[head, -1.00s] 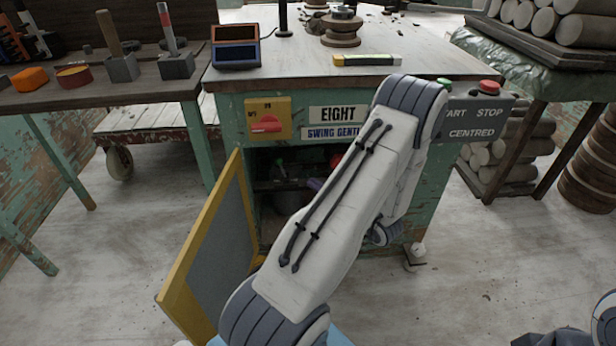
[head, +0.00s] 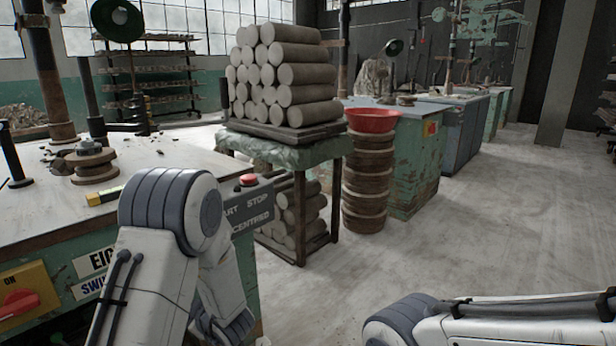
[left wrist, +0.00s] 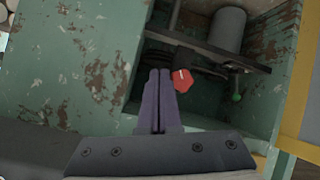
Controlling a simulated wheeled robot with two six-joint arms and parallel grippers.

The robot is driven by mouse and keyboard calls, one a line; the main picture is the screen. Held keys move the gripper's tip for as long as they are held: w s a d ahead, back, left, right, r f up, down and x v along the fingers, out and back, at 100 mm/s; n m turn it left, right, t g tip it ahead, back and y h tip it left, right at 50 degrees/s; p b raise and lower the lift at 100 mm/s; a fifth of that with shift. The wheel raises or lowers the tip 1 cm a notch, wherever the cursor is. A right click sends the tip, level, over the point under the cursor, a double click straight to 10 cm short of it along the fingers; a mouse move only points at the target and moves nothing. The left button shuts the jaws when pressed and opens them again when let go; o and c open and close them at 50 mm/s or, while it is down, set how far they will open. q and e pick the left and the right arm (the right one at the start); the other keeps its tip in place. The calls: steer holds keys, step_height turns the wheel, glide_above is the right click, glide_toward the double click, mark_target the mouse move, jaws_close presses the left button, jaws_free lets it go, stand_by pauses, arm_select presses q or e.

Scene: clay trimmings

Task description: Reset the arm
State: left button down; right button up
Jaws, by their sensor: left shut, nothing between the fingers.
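My left arm (head: 160,245) stands bent in front of the green workbench in the head view; its gripper is hidden there. In the left wrist view my left gripper (left wrist: 158,88) has its two purple fingers shut together and empty. The fingertips are at the opening of the green cabinet (left wrist: 75,60), close to a small red knob-like part (left wrist: 182,80); I cannot tell whether they touch. My right arm (head: 480,322) reaches in at the lower right of the head view, and its gripper is out of view.
In the cabinet are a grey cylinder (left wrist: 227,30) and a green-tipped lever (left wrist: 237,88). The yellow-edged door (left wrist: 300,100) is at the right. A stop button (head: 247,180) is beside my left arm. Stacked clay rolls (head: 285,75) stand behind. Floor at right is clear.

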arm_select(q)
steer(key=s+d+r+m+h, duration=0.25)
steer(key=d+m+h, duration=0.25)
steer(key=d, duration=0.8)
steer(key=s+d+r+m+h, duration=0.1)
steer(key=d+r+m+h, duration=0.3)
steer(key=d, duration=0.8)
steer(key=s+d+r+m+g+h, duration=0.25)
steer(key=s+m, duration=0.25)
steer(key=s, duration=0.4)
steer(key=s+d+r+m+g+h, duration=0.1)
steer(key=s+d+m+g, duration=0.3)
steer(key=s, duration=0.6)
steer(key=s+a+r+m+y+p, duration=0.2)
steer(key=s+a+r+m, duration=0.15)
steer(key=s, duration=0.35)
step_height(320, 180, up, 36)
steer(key=p, duration=3.6)
steer(key=shift+a+m+p, duration=0.25)
steer(key=shift+m+p, duration=0.1)
steer(key=shift+s+f+g, duration=0.1)
steer(key=shift+g, duration=0.15)
